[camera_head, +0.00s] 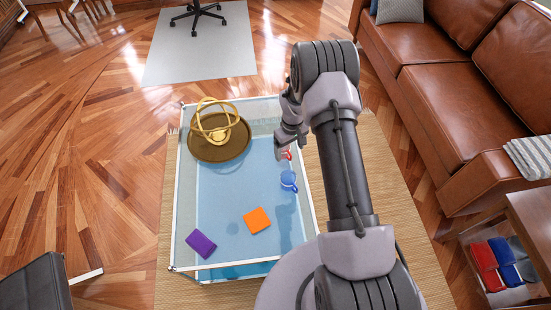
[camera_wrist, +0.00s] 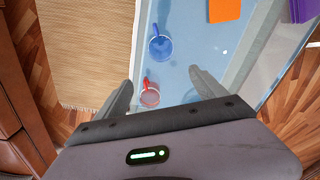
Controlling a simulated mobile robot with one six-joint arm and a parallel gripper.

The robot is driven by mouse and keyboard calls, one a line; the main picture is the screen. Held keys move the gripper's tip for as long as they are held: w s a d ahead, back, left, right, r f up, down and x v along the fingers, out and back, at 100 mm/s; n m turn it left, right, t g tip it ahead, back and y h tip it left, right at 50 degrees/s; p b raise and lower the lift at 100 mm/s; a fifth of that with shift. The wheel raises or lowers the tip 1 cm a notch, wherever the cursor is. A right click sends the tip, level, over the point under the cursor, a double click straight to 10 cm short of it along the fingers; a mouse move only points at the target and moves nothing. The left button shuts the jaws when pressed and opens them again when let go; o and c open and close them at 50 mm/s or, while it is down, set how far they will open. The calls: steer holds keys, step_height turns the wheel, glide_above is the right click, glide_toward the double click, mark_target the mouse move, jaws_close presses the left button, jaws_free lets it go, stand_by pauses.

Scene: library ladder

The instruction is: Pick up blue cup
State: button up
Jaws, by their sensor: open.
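The blue cup (camera_head: 288,181) stands on the glass-topped table (camera_head: 226,195), near its right edge in the head view. In the wrist view the blue cup (camera_wrist: 160,48) lies beyond my fingertips, with its handle pointing up in the picture. A red cup (camera_wrist: 149,96) sits closer, near my left finger, and shows only partly behind my arm in the head view (camera_head: 287,154). My gripper (camera_wrist: 160,78) is open and empty, with its fingers spread wide above the table. In the head view my gripper (camera_head: 279,148) is over the table's right side, farther back than the blue cup.
An orange block (camera_head: 257,220) and a purple block (camera_head: 201,243) lie on the table's near part. A brown tray (camera_head: 219,150) with a gold ring ornament (camera_head: 214,122) is at the far left. The table's middle is clear. A brown leather sofa (camera_head: 440,90) stands to the right.

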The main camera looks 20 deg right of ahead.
steer(key=b, duration=0.5)
glide_toward(289, 181)
steer(key=shift+s+a+f+n, duration=0.3)
steer(key=shift+s+a+f, duration=0.05)
steer(key=shift+a+f, duration=0.15)
steer(key=f+b, duration=0.1)
steer(key=f, duration=0.1)
steer(key=s+f+b, duration=0.1)
steer(key=f, duration=0.2)
steer(key=shift+f+b, duration=0.15)
steer(key=shift+b, duration=0.15)
